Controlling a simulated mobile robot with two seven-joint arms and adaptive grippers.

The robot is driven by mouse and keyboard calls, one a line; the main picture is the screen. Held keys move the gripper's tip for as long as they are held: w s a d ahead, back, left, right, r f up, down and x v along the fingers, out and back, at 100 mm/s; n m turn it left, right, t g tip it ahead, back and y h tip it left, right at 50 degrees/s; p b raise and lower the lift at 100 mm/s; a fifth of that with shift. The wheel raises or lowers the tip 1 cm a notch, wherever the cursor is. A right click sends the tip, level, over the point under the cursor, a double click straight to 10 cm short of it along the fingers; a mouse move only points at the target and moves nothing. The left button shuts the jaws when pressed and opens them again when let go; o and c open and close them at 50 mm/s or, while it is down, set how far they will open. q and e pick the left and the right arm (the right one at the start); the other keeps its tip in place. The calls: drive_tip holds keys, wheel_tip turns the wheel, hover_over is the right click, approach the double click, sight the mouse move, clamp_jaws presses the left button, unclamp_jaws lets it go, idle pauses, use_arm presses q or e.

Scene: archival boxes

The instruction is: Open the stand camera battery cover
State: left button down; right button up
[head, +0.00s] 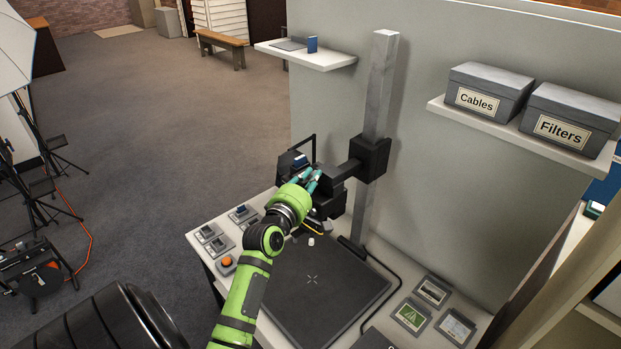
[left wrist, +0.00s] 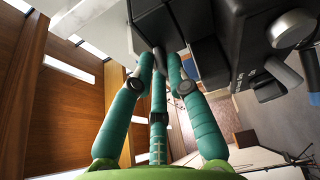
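The stand camera (head: 327,203) is a dark body on an arm of the copy stand's upright column. It is partly hidden behind my left gripper (head: 314,180), whose teal fingers reach up to its near side. In the left wrist view the fingers (left wrist: 159,58) converge near a dark block (left wrist: 193,35), with small gaps between the tips. I cannot tell whether they touch it or hold anything. The battery cover cannot be made out, nor whether it is open or shut. My right gripper is not in view.
The grey column (head: 381,90) rises behind a dark baseboard (head: 330,300) on a white table. Shelves hold a Cables box (head: 488,92), a Filters box (head: 567,122) and a blue item (head: 312,45).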

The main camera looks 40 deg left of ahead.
sight(329, 187)
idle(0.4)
use_arm(q)
drive_tip(key=shift+d+r+m+t+b, duration=0.1)
drive_tip(key=shift+d+m+t+b, duration=0.15)
drive_tip(key=shift+m+b, duration=0.35)
drive_tip(key=shift+d+r+m+t+b, duration=0.1)
drive_tip(key=shift+m+t+b, duration=0.25)
drive_tip(key=shift+m, duration=0.35)
drive_tip(key=m+b, duration=0.1)
drive_tip(key=m, duration=0.1)
drive_tip(key=d+m+t+b, duration=0.1)
drive_tip(key=shift+s+d+r+m+b, duration=0.1)
drive_tip(key=shift+d+r+m+b, duration=0.05)
drive_tip(key=shift+r+m+b, duration=0.2)
drive_tip(key=shift+s+d+f+m+t+h+b, duration=0.15)
drive_tip(key=shift+d+m+t+h+b, duration=0.3)
drive_tip(key=shift+d+m+h+b, duration=1.95)
drive_tip(key=shift+a+f+m+t+h+b, duration=0.1)
drive_tip(key=shift+a+m+t+h, duration=0.45)
drive_tip(key=shift+m, duration=3.8)
drive_tip(key=shift+s+d+f+m+t+h+b, duration=0.25)
drive_tip(key=shift+d+m+h+b, duration=1.15)
drive_tip(key=shift+m, duration=2)
drive_tip(key=shift+w+a+r+h, duration=0.1)
drive_tip(key=shift+w+a+h, duration=0.1)
drive_tip(key=shift+a+h, duration=0.3)
